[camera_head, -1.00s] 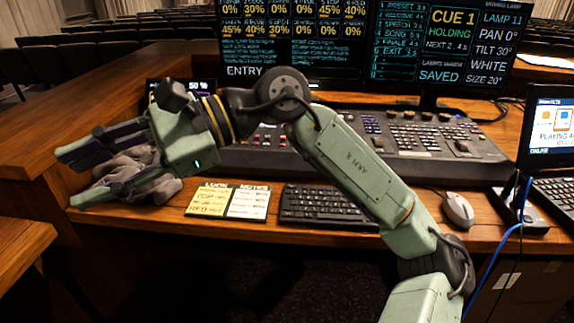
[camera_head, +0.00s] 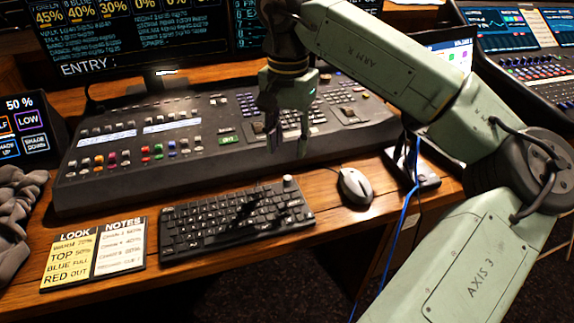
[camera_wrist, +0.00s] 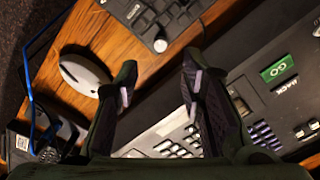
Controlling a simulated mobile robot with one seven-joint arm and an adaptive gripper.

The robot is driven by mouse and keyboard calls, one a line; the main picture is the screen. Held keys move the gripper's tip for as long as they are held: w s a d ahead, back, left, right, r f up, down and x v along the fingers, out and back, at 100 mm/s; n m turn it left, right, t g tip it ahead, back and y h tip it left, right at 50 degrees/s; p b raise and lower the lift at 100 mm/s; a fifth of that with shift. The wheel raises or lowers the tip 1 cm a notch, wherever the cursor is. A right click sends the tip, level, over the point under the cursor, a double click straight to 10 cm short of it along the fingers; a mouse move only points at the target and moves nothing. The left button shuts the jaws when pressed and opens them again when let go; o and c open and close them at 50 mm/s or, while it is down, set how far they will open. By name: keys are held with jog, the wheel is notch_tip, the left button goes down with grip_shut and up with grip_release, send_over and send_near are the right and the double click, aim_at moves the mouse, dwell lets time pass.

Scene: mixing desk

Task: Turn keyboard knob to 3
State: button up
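The black keyboard (camera_head: 225,222) lies on the wooden desk. Its small light-grey knob (camera_head: 288,181) stands at its upper right corner. My gripper (camera_head: 289,150) points down over the front edge of the mixing console, above and behind the knob, and touches nothing that I can see. Its two fingers are apart with nothing between them. In the wrist view, the keyboard (camera_wrist: 137,14) is at the top edge with the knob (camera_wrist: 160,45) at its corner, beyond the tips of my gripper (camera_wrist: 160,80). The knob's pointer or number marks are too small to read.
A grey mouse (camera_head: 354,186) lies right of the knob, and a blue cable (camera_head: 402,215) runs farther right. The console (camera_head: 190,140) stands behind the keyboard. A strip of bare desk separates keyboard and console.

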aim_at(288, 177)
notch_tip(288, 177, down, 8)
jog(key=shift+f+p, duration=0.25)
jog(key=shift+p, duration=0.35)
jog(key=shift+c, duration=0.5)
grip_shut()
